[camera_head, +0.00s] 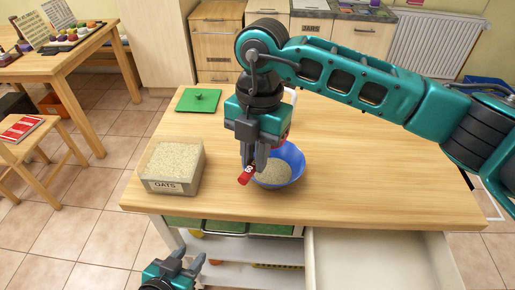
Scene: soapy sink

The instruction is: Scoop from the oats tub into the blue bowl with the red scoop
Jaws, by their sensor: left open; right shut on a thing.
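The oats tub (172,166) stands on the left of the wooden table, labelled OATS and filled with pale grain. The blue bowl (293,158) stands to its right with pale grain inside. My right gripper (254,166) is shut on the red scoop (247,174), at the bowl's left rim. The gripper hides part of the scoop and of the bowl, and I cannot tell whether the scoop holds grain. My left gripper (188,264) is open and empty, low in front of the table's front edge.
The table (400,185) is clear to the right of the bowl. An open drawer (375,258) juts out below the front edge. A chair with a red book (20,129) stands at the far left.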

